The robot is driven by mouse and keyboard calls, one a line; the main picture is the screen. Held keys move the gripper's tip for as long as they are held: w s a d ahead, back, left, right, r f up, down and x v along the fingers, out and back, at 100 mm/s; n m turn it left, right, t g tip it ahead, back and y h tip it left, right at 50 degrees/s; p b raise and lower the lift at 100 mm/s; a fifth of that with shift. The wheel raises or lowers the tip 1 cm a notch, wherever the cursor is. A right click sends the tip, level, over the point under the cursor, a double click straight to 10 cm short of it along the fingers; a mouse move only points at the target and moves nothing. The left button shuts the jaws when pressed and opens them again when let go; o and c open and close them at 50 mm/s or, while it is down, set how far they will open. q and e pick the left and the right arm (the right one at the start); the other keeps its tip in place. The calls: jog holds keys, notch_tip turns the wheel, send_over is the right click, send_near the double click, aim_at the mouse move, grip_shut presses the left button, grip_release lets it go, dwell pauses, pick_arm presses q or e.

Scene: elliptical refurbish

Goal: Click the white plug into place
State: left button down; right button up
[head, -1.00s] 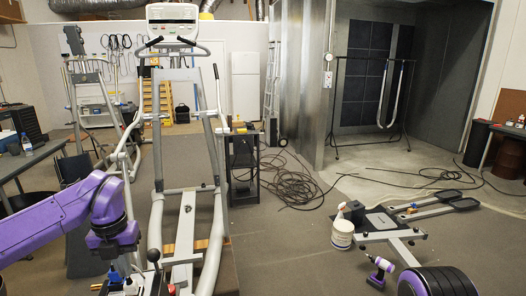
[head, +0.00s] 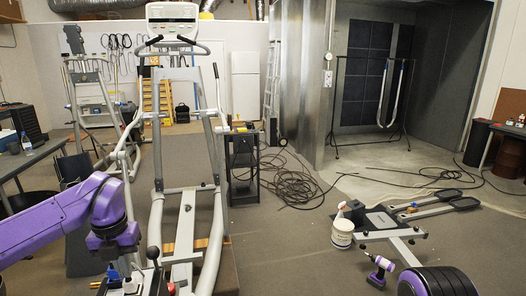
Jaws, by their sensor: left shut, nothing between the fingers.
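My left arm comes in from the left, purple, with its wrist bent down. My left gripper (head: 124,270) points down below the wrist at the bottom edge; it is shut with nothing held. A small white piece (head: 130,286), which may be the white plug, shows just below the fingertips, beside a small blue-topped piece (head: 113,273). They are too small to tell whether the plug is seated or touched. The elliptical trainer (head: 186,200) stands upright just right of the gripper. My right gripper is out of view.
A black-knobbed lever (head: 153,254) stands close right of the gripper. A white tub (head: 342,233), a purple drill (head: 379,270) and a partly dismantled machine (head: 395,236) lie on the floor at right. Black cable (head: 290,185) is coiled behind. Floor between is clear.

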pick_arm(q)
notch_tip(320, 180, up, 7)
jog(key=p, duration=0.5)
jog(key=shift+p, duration=0.4)
